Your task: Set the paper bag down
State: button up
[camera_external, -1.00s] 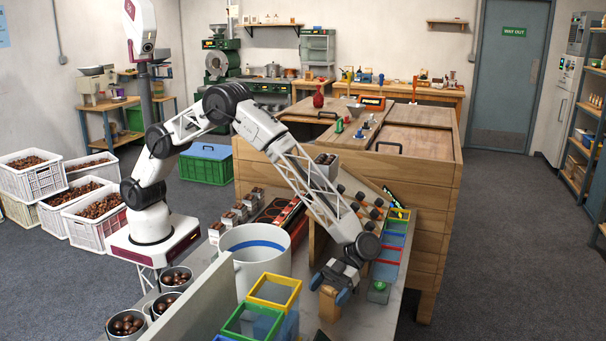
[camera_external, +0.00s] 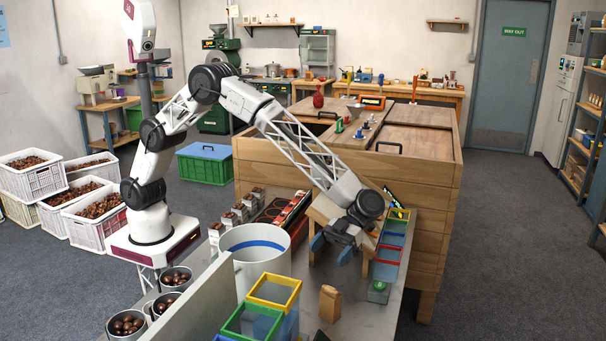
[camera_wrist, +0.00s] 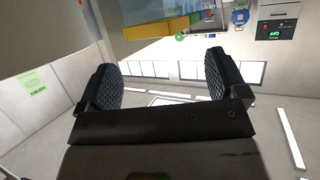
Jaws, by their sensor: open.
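The brown paper bag (camera_external: 330,303) stands upright on the grey tabletop (camera_external: 372,322), to the right of the yellow- and green-rimmed bins. My gripper (camera_external: 331,246) is above and behind the bag, clear of it. Its two dark-padded fingers are spread apart. In the wrist view my gripper (camera_wrist: 165,85) is open with nothing between the fingers, and the bag is out of sight there.
A large white pot (camera_external: 262,270) stands left of the bag. The yellow-rimmed bin (camera_external: 274,290) and green-rimmed bin (camera_external: 250,325) are close on its left. A small green-topped box (camera_external: 378,291) is to the right. Bare tabletop lies around the bag's right side.

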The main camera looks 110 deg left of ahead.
jog(key=w+a+r+n+t, duration=0.1)
jog(key=a+r, duration=0.1)
jog(key=r, duration=0.5)
jog(key=w+a+r+n+t, duration=0.1)
jog(key=r, duration=0.6)
jog(key=shift+a+r+h, duration=0.25)
jog(key=shift+a+h, duration=0.1)
jog(key=shift+h, duration=0.05)
